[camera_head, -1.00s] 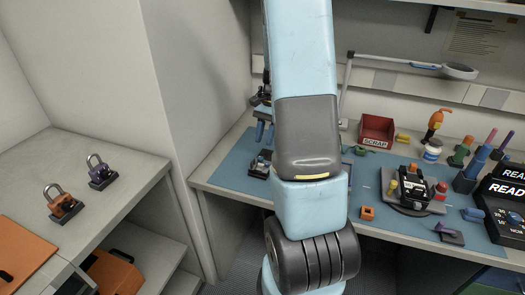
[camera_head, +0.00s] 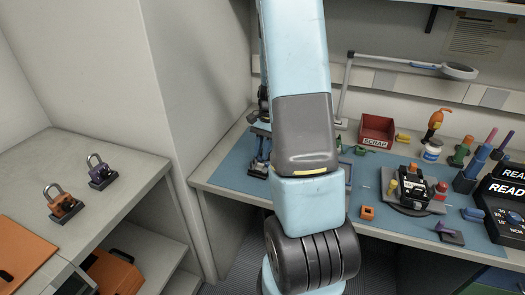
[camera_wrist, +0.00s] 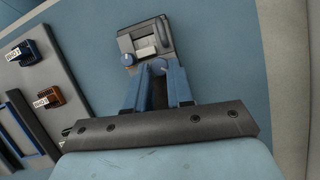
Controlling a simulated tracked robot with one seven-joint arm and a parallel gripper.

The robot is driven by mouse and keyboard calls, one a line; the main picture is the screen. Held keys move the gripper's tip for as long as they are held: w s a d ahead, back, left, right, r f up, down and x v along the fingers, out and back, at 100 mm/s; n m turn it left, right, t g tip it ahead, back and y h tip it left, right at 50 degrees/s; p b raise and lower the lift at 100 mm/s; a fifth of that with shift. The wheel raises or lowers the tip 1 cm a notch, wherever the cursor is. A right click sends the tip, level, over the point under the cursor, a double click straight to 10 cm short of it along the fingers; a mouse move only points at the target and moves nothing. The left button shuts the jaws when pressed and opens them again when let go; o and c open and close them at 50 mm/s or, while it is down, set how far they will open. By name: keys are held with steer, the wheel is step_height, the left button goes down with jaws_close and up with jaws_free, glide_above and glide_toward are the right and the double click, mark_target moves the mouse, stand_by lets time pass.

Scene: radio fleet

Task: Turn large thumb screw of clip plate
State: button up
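In the wrist view, a small dark device with a pale centre, likely the clip plate (camera_wrist: 125,43), lies on the blue mat. A grey-blue round knob (camera_wrist: 159,67), likely the large thumb screw, is at its near edge. A second blue knob (camera_wrist: 129,59) is at its left. My gripper (camera_wrist: 159,70) is over the near edge, its two blue fingers apart on either side of the grey-blue knob. I cannot tell whether they touch it. In the head view my gripper (camera_head: 260,158) shows at the left end of the mat, partly behind my arm.
Blue and orange labelled blocks (camera_wrist: 47,95) stand on a grey panel at the wrist view's left. In the head view, a red scrap bin (camera_head: 376,131), a black device on a round stand (camera_head: 412,190) and an orange block (camera_head: 367,212) are right of my arm.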

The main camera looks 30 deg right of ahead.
jaws_close()
steer(key=shift+s+m, duration=0.1)
steer(key=shift+m, duration=0.7)
steer(key=shift+o, duration=2.2)
jaws_free()
steer(key=shift+y, duration=0.3)
steer(key=shift+d+r, duration=0.1)
steer(key=shift+r, duration=0.05)
steer(key=v, duration=1.3)
steer(key=shift+s+r, duration=0.15)
steer(key=shift+r, duration=0.1)
